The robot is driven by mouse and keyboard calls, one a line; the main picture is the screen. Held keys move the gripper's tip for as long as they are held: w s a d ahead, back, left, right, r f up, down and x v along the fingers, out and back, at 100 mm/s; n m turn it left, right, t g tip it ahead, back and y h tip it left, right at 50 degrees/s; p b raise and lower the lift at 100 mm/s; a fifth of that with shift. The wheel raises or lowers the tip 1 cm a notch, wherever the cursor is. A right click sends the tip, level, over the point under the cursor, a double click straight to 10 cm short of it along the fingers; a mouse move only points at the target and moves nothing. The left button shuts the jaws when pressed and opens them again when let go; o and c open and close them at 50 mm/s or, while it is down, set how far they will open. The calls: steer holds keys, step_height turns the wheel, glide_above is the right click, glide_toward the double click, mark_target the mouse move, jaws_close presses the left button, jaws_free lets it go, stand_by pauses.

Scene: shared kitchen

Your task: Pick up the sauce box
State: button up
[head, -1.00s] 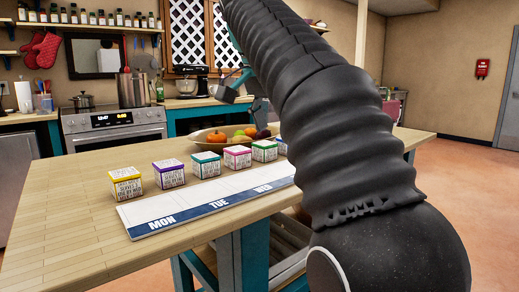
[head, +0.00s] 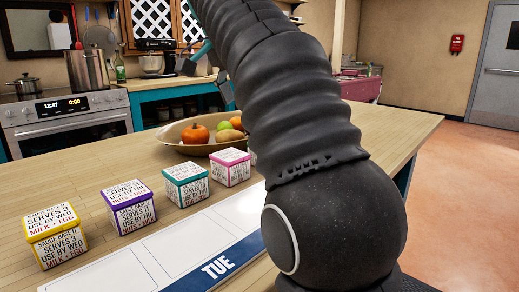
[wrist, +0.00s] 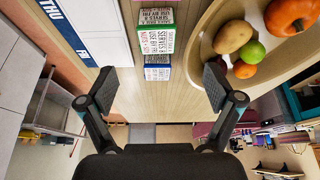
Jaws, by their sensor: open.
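Several sauce boxes with printed labels stand in a row on the wooden island. In the head view they have yellow (head: 55,236), purple (head: 129,207), teal (head: 187,184) and pink (head: 230,167) lids; my arm hides the row's far end. The wrist view shows a green-edged box (wrist: 156,41) and a blue-edged box (wrist: 157,73), with part of another at the top edge. My gripper (wrist: 160,87) is open, its fingers apart. In that picture the blue-edged box lies between and just above the fingertips. Nothing is held.
A bowl (head: 172,137) of fruit and a pumpkin sits behind the row; it is close by the right finger in the wrist view (wrist: 205,50). A weekday board (head: 150,258) lies in front of the boxes. The island's right end looks clear.

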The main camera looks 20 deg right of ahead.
steer(key=x, duration=0.7)
steer(key=shift+d+f, duration=0.2)
steer(key=shift+f, duration=0.15)
steer(key=x, duration=0.4)
steer(key=shift+d+r, duration=0.15)
steer(key=shift+d, duration=0.25)
steer(key=shift+w+d+f, duration=0.1)
steer(key=shift+d+f, duration=0.05)
steer(key=shift+f, duration=0.4)
steer(key=c, duration=1.4)
